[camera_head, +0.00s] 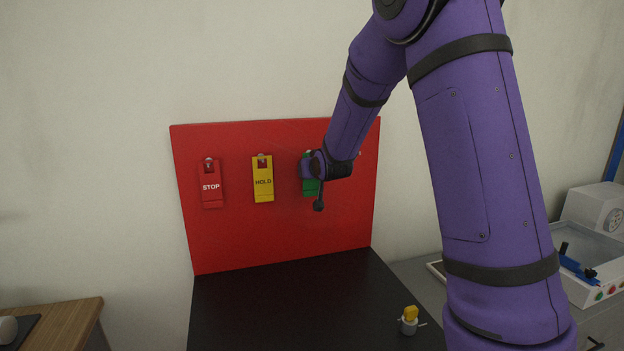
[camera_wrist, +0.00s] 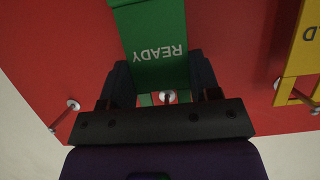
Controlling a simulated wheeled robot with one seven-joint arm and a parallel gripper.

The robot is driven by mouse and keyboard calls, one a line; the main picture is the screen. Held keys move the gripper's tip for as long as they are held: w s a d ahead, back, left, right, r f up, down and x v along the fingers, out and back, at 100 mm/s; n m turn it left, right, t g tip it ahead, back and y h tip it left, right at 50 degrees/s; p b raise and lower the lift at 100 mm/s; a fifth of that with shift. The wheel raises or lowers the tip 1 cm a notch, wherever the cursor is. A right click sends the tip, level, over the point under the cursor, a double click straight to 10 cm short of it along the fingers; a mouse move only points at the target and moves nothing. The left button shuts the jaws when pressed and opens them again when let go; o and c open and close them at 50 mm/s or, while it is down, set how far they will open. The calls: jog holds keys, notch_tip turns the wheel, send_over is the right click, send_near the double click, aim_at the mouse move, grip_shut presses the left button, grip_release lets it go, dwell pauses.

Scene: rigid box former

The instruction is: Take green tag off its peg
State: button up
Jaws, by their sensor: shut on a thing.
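The green tag (camera_head: 311,187) is at the red board (camera_head: 275,225), right of the yellow HOLD tag (camera_head: 263,181), and is partly covered by my gripper (camera_head: 312,172) in the head view. In the wrist view the green tag (camera_wrist: 157,45) reads READY upside down. My gripper (camera_wrist: 163,85) has a finger on each side of the tag's peg end and is shut on it. A round peg end (camera_wrist: 168,96) shows between the fingers at the tag's slot. The tag still appears to be on this peg.
A red STOP tag (camera_head: 211,186) hangs at the left of the board. An empty peg (camera_wrist: 72,104) stands beside the green tag. A black surface (camera_head: 290,305) lies below, with a small yellow-topped item (camera_head: 410,315) on it.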

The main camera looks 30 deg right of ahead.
jog(key=shift+r, duration=0.1)
jog(key=shift+r, duration=0.55)
jog(key=s+a, duration=0.1)
jog(key=s, duration=0.8)
jog(key=s+a, duration=0.2)
jog(key=s, duration=0.6)
jog(key=shift+s+a, duration=0.3)
jog(key=shift+s, duration=0.05)
jog(key=shift+r, duration=0.1)
